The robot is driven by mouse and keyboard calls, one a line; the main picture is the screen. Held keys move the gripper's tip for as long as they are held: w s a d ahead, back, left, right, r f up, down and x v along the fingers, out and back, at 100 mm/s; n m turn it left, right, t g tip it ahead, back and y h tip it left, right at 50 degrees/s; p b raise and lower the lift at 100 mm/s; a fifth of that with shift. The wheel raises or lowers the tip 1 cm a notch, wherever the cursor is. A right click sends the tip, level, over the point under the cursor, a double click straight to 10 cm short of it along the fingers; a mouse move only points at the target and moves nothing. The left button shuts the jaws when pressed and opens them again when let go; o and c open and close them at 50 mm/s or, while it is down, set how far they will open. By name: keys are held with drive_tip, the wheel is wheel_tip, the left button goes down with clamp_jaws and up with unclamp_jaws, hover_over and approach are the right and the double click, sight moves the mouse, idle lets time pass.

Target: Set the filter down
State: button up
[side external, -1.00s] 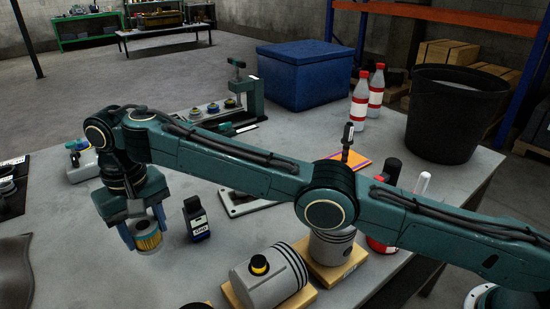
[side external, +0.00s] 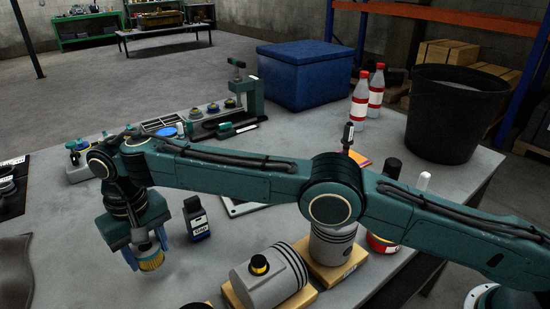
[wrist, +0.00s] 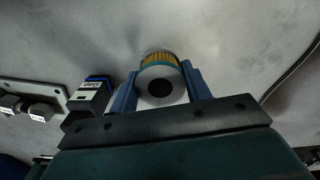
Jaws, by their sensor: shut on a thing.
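The filter (side external: 151,262) is a short cylinder with yellow pleats, a teal band and a pale end cap with a dark hole. My gripper (side external: 147,252) is shut on it, with one blue finger on each side. In the side external view the filter is tilted and low over the grey table. I cannot tell whether it touches the table. In the wrist view the filter (wrist: 161,77) sits between the two blue fingers (wrist: 160,88), its holed end facing the camera.
A dark labelled bottle (side external: 196,218) stands just right of my gripper. Pistons on wooden blocks (side external: 268,280) are at the front right. A dark cloth (side external: 15,270) lies at the left edge. The table (side external: 80,240) is bare left of my gripper.

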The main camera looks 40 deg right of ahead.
sight(146, 247)
drive_tip(key=shift+f, duration=0.35)
drive_tip(key=shift+f, duration=0.1)
drive_tip(key=shift+f, duration=1.7)
drive_tip(key=shift+f, duration=0.15)
drive_tip(key=o, duration=1)
drive_tip(key=shift+o, duration=0.2)
drive_tip(key=shift+r, duration=3.85)
